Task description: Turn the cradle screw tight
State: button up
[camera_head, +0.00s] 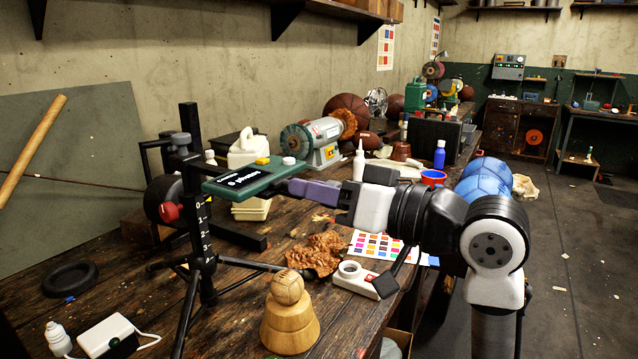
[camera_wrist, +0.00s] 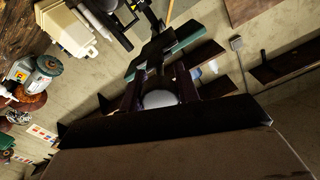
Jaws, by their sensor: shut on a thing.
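The green cradle also shows beyond the fingertips (camera_wrist: 190,37).
On the wooden bench stand a ball on a wooden stand (camera_head: 289,325), a white jug (camera_head: 249,150), a bench grinder (camera_head: 318,139), a brown leather scrap (camera_head: 315,255) and a white device (camera_head: 365,279). The stand's legs spread across the bench. The floor at the right is open.

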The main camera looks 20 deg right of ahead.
jog(key=m+p, duration=0.7)
jog(key=m, duration=0.3)
jog(key=shift+m, duration=0.3)
dwell(0.4)
jog(key=o, duration=1)
jog(key=shift+c, duration=0.2)
jog(key=shift+d, duration=0.1)
jog(key=b+v, duration=0.3)
jog(key=v, duration=1)
jog(key=shift+s+d, duration=0.2)
jog(key=shift+s, duration=0.1)
